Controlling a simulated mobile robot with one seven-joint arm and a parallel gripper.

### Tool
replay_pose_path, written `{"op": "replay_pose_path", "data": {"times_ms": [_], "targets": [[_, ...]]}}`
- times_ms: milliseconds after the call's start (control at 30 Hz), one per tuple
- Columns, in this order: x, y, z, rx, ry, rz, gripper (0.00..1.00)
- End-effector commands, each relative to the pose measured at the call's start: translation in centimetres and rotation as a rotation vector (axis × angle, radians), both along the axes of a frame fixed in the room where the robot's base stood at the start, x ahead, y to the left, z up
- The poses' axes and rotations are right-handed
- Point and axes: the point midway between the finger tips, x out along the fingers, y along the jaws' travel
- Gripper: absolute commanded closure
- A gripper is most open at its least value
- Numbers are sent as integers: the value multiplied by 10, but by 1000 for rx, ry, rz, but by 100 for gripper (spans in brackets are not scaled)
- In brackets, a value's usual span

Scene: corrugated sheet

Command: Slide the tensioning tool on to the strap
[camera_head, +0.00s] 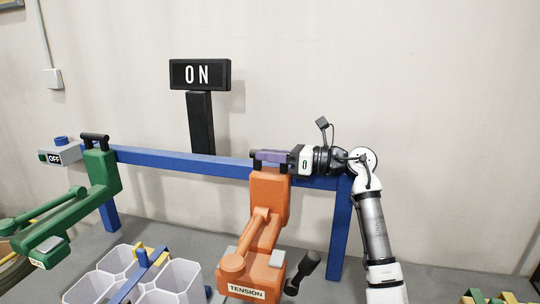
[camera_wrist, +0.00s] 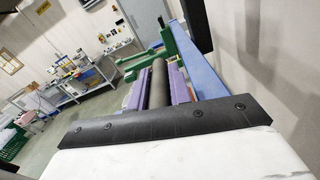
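The orange tensioning tool (camera_head: 268,195), labelled TENSION, hangs at the blue rail in the head view. Its black top handle (camera_wrist: 158,84) shows as a dark cylinder in the wrist view. My gripper (camera_head: 265,157) comes from the right at the handle. Its purple fingers (camera_wrist: 157,78) lie along both sides of the handle and look closed on it. A blue strap (camera_head: 138,279) appears to run over a bundle of white hexagonal tubes (camera_head: 183,282) at the lower left, with a yellow piece beside it. The bundle's lower part is cut off.
The blue rail (camera_head: 180,161) stands on posts before the wall. A green tool (camera_head: 72,210) hangs at its left end, with an OFF box (camera_head: 60,152) beside it. A black ON sign (camera_head: 200,75) stands behind. Yellow and green pieces (camera_head: 498,297) lie at lower right.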

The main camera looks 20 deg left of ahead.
Motion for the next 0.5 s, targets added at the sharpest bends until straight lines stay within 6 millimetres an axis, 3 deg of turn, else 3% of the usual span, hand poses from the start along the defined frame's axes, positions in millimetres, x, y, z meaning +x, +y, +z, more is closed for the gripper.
{"op": "replay_pose_path", "data": {"times_ms": [100, 367, 500], "targets": [[0, 0, 0, 0, 0, 0, 100], [0, 2, 0, 0, 0, 0, 100], [0, 15, -1, 0, -1, 1, 100]]}}
